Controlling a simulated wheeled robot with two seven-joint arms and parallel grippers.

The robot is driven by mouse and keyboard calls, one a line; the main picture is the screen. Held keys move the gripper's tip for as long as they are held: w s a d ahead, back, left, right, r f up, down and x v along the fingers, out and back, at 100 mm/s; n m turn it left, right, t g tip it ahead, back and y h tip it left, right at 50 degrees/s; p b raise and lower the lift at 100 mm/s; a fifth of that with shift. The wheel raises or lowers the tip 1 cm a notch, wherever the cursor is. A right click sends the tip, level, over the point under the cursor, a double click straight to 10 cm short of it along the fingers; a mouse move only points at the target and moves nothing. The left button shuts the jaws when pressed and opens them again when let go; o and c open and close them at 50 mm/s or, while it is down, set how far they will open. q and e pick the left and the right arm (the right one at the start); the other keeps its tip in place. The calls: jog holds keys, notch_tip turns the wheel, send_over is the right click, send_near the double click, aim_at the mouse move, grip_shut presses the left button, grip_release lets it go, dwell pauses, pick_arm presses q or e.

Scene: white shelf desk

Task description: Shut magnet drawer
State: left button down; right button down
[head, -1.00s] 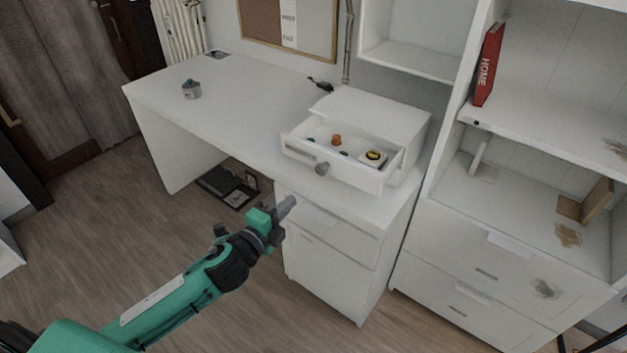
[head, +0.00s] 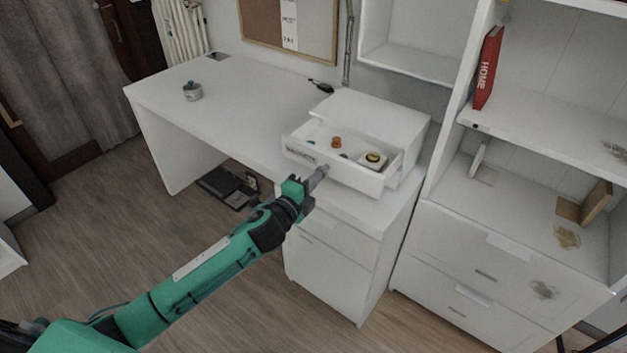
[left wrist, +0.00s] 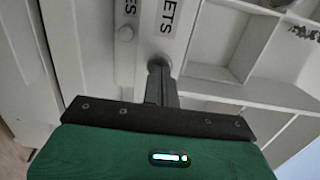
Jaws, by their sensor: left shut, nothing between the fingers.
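The magnet drawer (head: 345,179) is a white drawer pulled open from a small white box (head: 375,113) on the right end of the desk. Several small coloured things lie inside it. Its front carries a dark-lettered label, which also shows in the left wrist view (left wrist: 170,17). My left gripper (head: 322,172) is shut and empty, with its fingertips at the drawer front by the round grey knob. In the left wrist view the fingers (left wrist: 160,85) point at the knob (left wrist: 159,63) and overlap it; I cannot tell whether they touch. My right gripper is not in view.
The white desk (head: 235,112) has a small grey pot (head: 192,91) at its left. A white cabinet (head: 330,270) stands under the box. A shelf unit with a red book (head: 488,68) rises at the right. The desk's middle is clear.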

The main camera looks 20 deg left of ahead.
aim_at(330, 175)
pick_arm(q)
jog(key=shift+w, duration=0.1)
